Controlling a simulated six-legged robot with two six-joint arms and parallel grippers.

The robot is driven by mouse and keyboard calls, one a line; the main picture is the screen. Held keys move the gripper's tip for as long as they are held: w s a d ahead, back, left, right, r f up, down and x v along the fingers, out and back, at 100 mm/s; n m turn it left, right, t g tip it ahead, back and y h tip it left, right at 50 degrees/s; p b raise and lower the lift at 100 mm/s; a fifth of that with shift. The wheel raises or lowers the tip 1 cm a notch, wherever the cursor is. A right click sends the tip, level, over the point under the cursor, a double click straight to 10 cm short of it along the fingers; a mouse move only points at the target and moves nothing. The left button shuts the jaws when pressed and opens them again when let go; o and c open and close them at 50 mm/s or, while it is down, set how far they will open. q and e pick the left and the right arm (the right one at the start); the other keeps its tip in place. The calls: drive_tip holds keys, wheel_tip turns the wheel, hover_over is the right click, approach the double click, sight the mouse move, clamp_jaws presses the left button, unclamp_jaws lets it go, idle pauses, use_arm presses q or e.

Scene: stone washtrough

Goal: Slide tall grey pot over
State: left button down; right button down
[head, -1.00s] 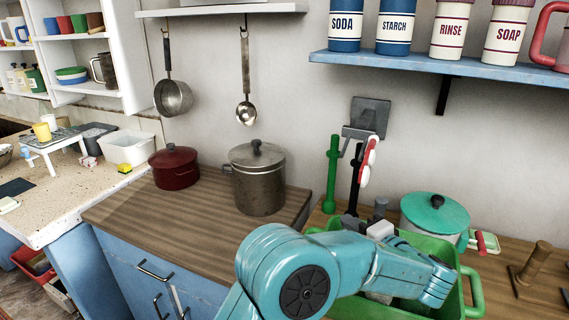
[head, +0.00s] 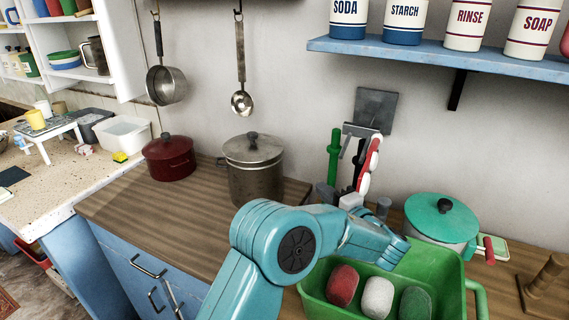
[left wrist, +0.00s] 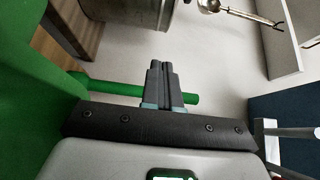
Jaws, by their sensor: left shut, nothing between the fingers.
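The tall grey pot (head: 255,182), a worn metal pot with a lid and dark knob, stands upright on the wooden counter, right of a dark red pot. Its lower side also shows at the top of the left wrist view (left wrist: 132,10). My left gripper (head: 325,192) is just right of the grey pot, with a gap between them, and largely hidden behind my forearm. In the left wrist view its dark fingers (left wrist: 160,66) are together and empty, pointing toward the pot. A green rod shows beyond them. My right gripper is out of view.
The dark red lidded pot (head: 169,158) stands left of the grey pot. A green bin (head: 450,275) with several colored items lies under my forearm. A teal-lidded pot (head: 440,218) stands at right. A ladle (head: 241,100) and saucepan (head: 165,85) hang above.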

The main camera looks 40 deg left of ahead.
use_arm(q)
drive_tip(key=p, duration=0.2)
approach(273, 163)
drive_tip(key=w+a, duration=0.3)
drive_tip(key=w, duration=0.3)
drive_tip(key=shift+s+a+r, duration=0.15)
drive_tip(key=shift+s+a, duration=0.65)
drive_tip(key=shift+a, duration=0.3)
drive_tip(key=shift+s+a+p, duration=0.2)
drive_tip(key=shift+a+p, duration=0.1)
drive_tip(key=shift+a, duration=0.15)
drive_tip(key=shift+s, duration=0.1)
drive_tip(key=a+b, duration=0.1)
drive_tip(key=s+a+b, duration=0.1)
drive_tip(key=b, duration=0.1)
drive_tip(key=shift+s+a+f, duration=0.1)
drive_tip(key=shift+a+f, duration=0.1)
drive_tip(key=shift+f, duration=0.1)
drive_tip(key=shift+s+a+r, duration=0.1)
drive_tip(key=shift+a+r, duration=0.05)
